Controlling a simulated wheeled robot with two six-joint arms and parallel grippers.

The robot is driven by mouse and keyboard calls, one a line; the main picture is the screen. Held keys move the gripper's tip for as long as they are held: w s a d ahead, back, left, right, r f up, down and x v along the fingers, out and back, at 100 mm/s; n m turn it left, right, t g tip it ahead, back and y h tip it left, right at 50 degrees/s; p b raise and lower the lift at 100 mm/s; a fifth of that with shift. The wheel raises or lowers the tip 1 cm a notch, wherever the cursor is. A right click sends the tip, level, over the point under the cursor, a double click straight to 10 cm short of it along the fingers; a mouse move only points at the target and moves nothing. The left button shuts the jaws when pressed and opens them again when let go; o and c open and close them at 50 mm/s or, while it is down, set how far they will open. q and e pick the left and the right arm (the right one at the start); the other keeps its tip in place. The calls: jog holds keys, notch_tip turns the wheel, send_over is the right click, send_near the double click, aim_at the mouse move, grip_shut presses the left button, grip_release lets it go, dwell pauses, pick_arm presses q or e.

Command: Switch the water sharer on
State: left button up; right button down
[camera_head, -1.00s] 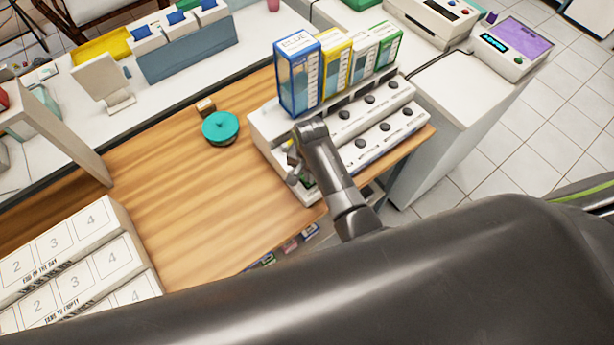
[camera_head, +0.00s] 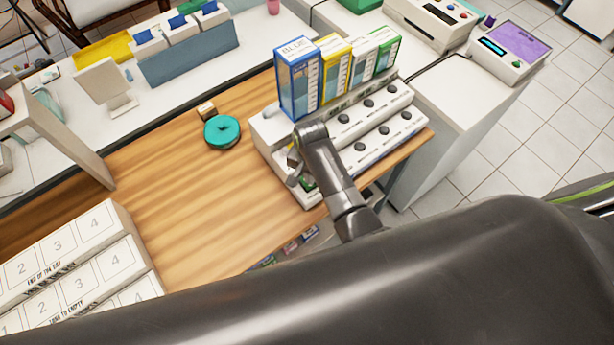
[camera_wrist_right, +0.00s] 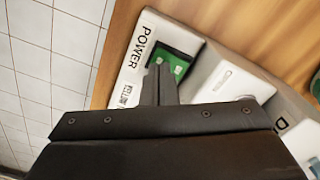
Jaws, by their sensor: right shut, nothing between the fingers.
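The water sharer (camera_head: 262,140) is a white stepped unit on the wooden table, with tall blue, yellow, white and green tanks at its back and rows of dark knobs. Its near left end shows a green power switch (camera_head: 309,184). In the right wrist view, this green switch (camera_wrist_right: 184,71) carries small white marks beside the word POWER. My right gripper (camera_head: 294,176) is shut and empty at that end; its fingertips (camera_wrist_right: 159,84) overlap the switch's edge in the right wrist view. I cannot tell whether they touch it or which way it is set. My left gripper is out of view.
A teal round lidded object (camera_head: 221,131) and a small wooden block (camera_head: 206,109) lie left of the sharer. White numbered boxes (camera_head: 75,265) stand at the lower left. The middle of the wooden table is clear. A white cabinet (camera_head: 455,110) stands at the right.

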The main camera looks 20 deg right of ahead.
jog(key=shift+r, duration=2.55)
jog(key=shift+s, duration=0.1)
